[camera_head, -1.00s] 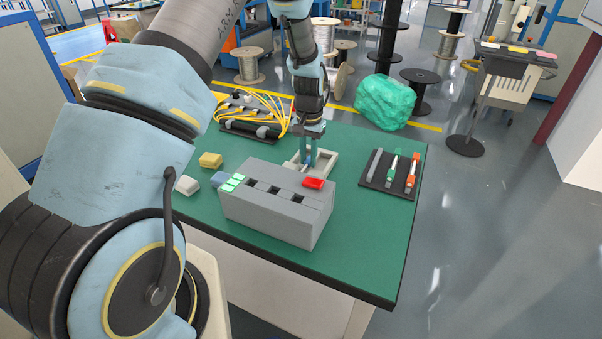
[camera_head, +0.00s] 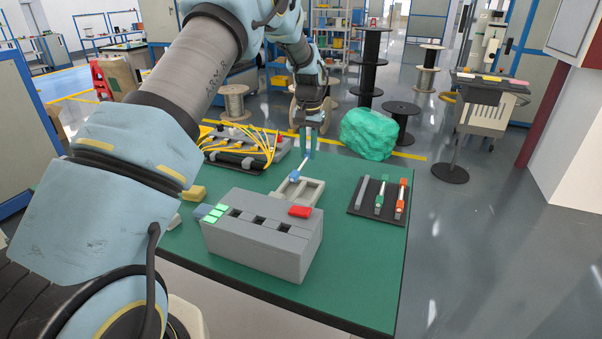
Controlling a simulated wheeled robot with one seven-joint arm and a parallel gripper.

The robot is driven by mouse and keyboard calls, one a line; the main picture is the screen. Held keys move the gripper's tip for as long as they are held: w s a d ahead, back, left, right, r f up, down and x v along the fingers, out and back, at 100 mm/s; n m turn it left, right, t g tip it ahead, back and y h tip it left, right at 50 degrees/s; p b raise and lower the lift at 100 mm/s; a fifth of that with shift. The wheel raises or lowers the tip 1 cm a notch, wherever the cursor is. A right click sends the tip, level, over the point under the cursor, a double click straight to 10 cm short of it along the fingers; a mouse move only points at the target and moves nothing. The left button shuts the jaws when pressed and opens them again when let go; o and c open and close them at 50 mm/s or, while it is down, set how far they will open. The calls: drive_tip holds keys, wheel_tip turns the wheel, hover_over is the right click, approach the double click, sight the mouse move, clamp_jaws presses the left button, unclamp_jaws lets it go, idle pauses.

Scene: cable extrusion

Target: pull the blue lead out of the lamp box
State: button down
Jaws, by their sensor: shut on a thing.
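The lamp box (camera_head: 262,247) is a grey block with green squares at its left end, dark square holes along its top and a red piece (camera_head: 300,211) at the right. My gripper (camera_head: 308,150) is shut on the upper blue end of the blue lead, above the table behind the box. A thin pale stretch of the lead (camera_head: 303,164) runs down from it to a lower blue end (camera_head: 295,174). That end is at the back of a light grey two-part tray (camera_head: 314,193); I cannot tell whether it touches the tray. The lead shows no contact with the lamp box.
A dark mat (camera_head: 364,208) with grey, green and orange tools lies at the right. Yellow cables (camera_head: 240,143) lie on a rack at the back left. A yellow block (camera_head: 193,193) sits left of the box.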

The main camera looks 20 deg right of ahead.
drive_tip(key=w+d+r+p, duration=0.1)
drive_tip(key=w+d+p, duration=0.2)
drive_tip(key=w+d, duration=0.1)
drive_tip(key=shift+w+d+r, duration=0.35)
drive_tip(key=shift+w+r, duration=0.05)
drive_tip(key=shift+w, duration=0.1)
idle(0.4)
idle(0.4)
wheel_tip(320, 180, up, 8)
drive_tip(key=p, duration=0.5)
idle(0.3)
